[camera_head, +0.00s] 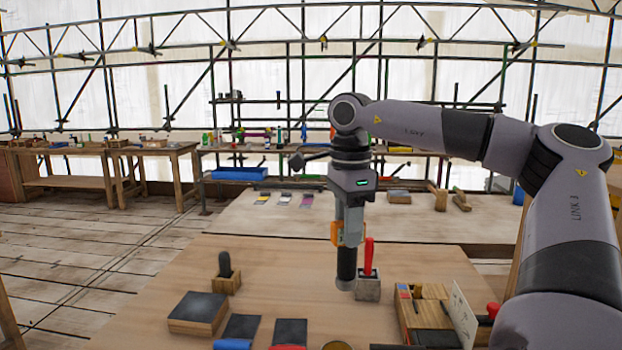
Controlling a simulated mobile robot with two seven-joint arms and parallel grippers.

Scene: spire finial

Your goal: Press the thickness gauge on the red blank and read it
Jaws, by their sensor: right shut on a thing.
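My right gripper (348,228) points straight down over the wooden table, left of a red-handled tool. It is shut on the thickness gauge (346,265), which has orange sides and a dark round lower body. The gauge hangs upright; its lower end appears above the table, though its exact height is hard to tell. A red piece (288,347), likely the red blank, shows at the bottom edge, mostly cut off, by a dark square plate. The gauge appears apart from it, higher up and to the right. No reading is legible. My left gripper is not in view.
A red-handled tool (369,258) stands in a grey block right beside the gauge. A dark-handled tool (224,265) stands in a wooden block at left. A dark-topped block (198,312) and a blue piece (232,344) lie front left. A wooden organiser (428,292) stands front right.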

